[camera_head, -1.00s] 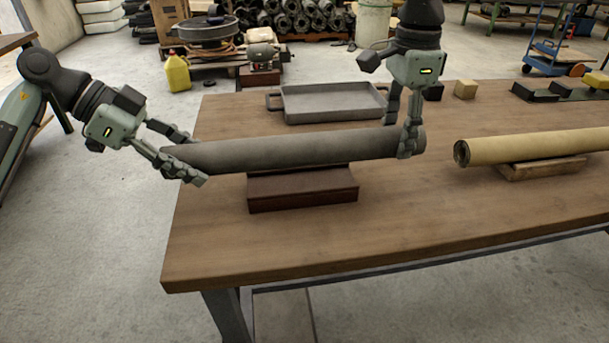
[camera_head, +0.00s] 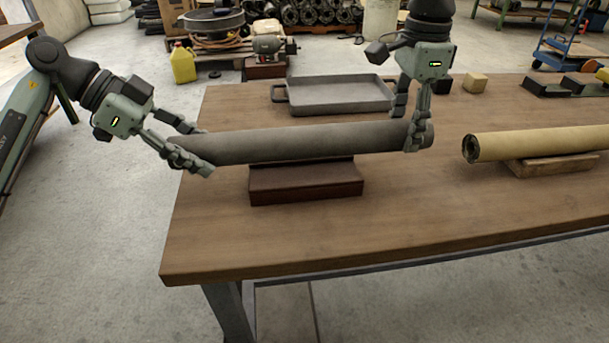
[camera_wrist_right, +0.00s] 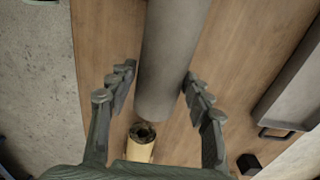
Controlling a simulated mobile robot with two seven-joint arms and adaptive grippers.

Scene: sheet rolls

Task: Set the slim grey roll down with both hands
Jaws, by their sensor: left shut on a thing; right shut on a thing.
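The slim grey roll (camera_head: 300,144) lies level across both hands, above a dark brown block with a hollowed top (camera_head: 305,185). Its underside is close over the block; I cannot tell whether they touch. My left gripper (camera_head: 200,151) is shut on the roll's left end. My right gripper (camera_head: 407,127) is shut on the roll near its right end, coming from above. In the right wrist view the roll (camera_wrist_right: 170,60) runs between the fingers of my right gripper (camera_wrist_right: 160,90), with its end just past them.
A tan roll (camera_head: 540,143) rests on a light wooden block (camera_head: 555,166) to the right. A grey tray (camera_head: 335,106) lies behind the grey roll. Small blocks (camera_head: 475,82) stand at the back right. The table's front part (camera_head: 400,228) is clear.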

